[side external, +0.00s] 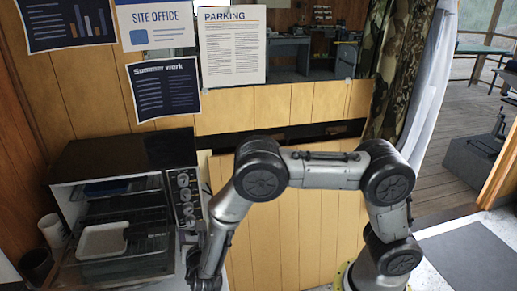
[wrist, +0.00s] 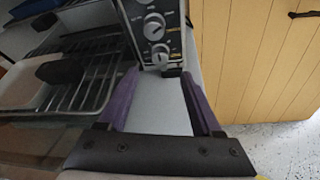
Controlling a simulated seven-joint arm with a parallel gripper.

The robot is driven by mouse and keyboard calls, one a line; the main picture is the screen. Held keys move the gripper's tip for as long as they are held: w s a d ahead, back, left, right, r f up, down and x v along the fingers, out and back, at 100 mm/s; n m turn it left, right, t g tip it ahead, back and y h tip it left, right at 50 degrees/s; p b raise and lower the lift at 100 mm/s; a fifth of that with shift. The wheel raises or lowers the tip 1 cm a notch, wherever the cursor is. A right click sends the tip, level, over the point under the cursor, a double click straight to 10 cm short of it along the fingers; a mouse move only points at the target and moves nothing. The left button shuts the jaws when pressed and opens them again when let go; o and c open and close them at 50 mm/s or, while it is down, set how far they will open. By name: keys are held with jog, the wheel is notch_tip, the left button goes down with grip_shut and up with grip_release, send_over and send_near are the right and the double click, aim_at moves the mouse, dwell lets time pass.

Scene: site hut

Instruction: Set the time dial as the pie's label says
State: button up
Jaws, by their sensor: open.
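The toaster oven (side external: 125,150) stands at left in the side view, with a column of several round dials (side external: 185,195) on its right-hand panel. In the wrist view, the lower dials (wrist: 154,27) are seen close up, and the lowest dial (wrist: 162,55) lies just beyond my fingertips. Their markings are too small to read, so I cannot tell which is the time dial. My gripper (wrist: 162,76) is open and empty, its purple fingers pointing at the panel's lower end. No pie label is readable. A pale tray (side external: 102,240) sits on the oven's lower rack.
Wire racks (wrist: 95,70) fill the oven's open front, left of my fingers. A white cup (side external: 53,230) and a dark cup (side external: 36,265) stand left of the oven. Wooden wall panelling (side external: 300,225) is to the right. Posters, including a parking notice (side external: 232,50), hang above.

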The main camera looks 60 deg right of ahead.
jog(key=v, duration=0.6)
jog(key=w+d+r+m+g+h, duration=0.2)
jog(key=d+r+m, duration=0.5)
jog(key=r, duration=0.5)
jog(key=s+d+r+m+g, duration=0.3)
jog(key=s+d+r+m, duration=0.4)
jog(key=s+d+r, duration=0.2)
jog(key=shift+s+d+r+g+y, duration=0.3)
jog(key=shift+s+d+g+y, duration=0.1)
jog(key=shift+d, duration=0.65)
